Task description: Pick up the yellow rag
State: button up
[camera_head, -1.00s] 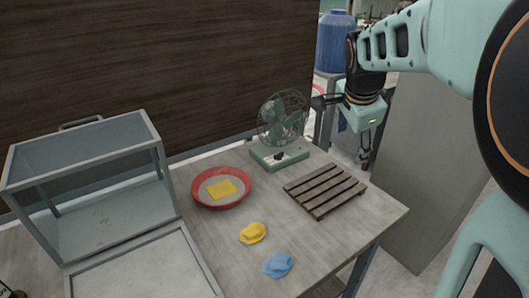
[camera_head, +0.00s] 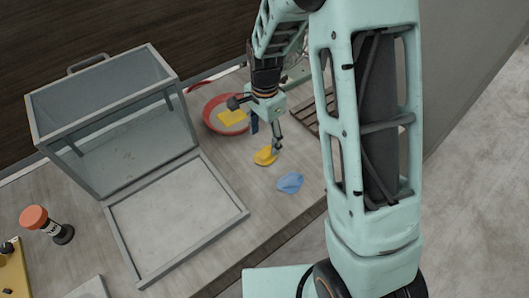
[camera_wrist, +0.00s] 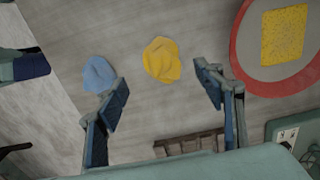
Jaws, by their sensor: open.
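The yellow rag (camera_head: 265,156) lies crumpled on the grey table, between a red bowl and a blue rag. In the wrist view the yellow rag (camera_wrist: 162,60) shows whole, lying ahead of the gap between the fingers. My gripper (camera_head: 266,139) is open and empty, above the table close to the yellow rag. In the wrist view its two blue-padded fingers (camera_wrist: 160,88) stand wide apart and do not touch the rag. The blue rag (camera_head: 290,182) lies nearer the table's front edge; it also shows in the wrist view (camera_wrist: 99,74).
The red bowl (camera_head: 208,108) holds a flat yellow sponge-like piece (camera_head: 232,117). A glass case (camera_head: 115,118) with its door lowered stands left. A slatted rack (camera_head: 306,112) and a fan base (camera_wrist: 293,135) lie near my arm.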

aim_at(266, 151)
jog(key=shift+w+d+f+p, duration=0.15)
jog(key=shift+f+p, duration=0.15)
jog(key=shift+f, duration=1.35)
jog(key=shift+w+d+f+p, duration=0.1)
jog(key=shift+f+p, duration=0.2)
jog(key=shift+f, duration=1.3)
jog(key=c, duration=1.3)
jog(key=shift+o, duration=0.2)
jog(key=shift+r, duration=0.1)
jog(key=shift+r, duration=0.5)
jog(key=s+a+r+b, duration=0.1)
jog(key=s+r, duration=0.4)
jog(key=r, duration=0.3)
jog(key=s+r, duration=0.1)
jog(key=s, duration=0.2)
jog(key=s+a+r+b, duration=0.1)
jog(key=s, duration=0.2)
jog(key=s+r, duration=0.1)
jog(key=s, duration=0.2)
jog(key=shift+a+r+b, duration=0.3)
jog(key=shift+r, duration=0.1)
jog(key=shift+w, duration=0.1)
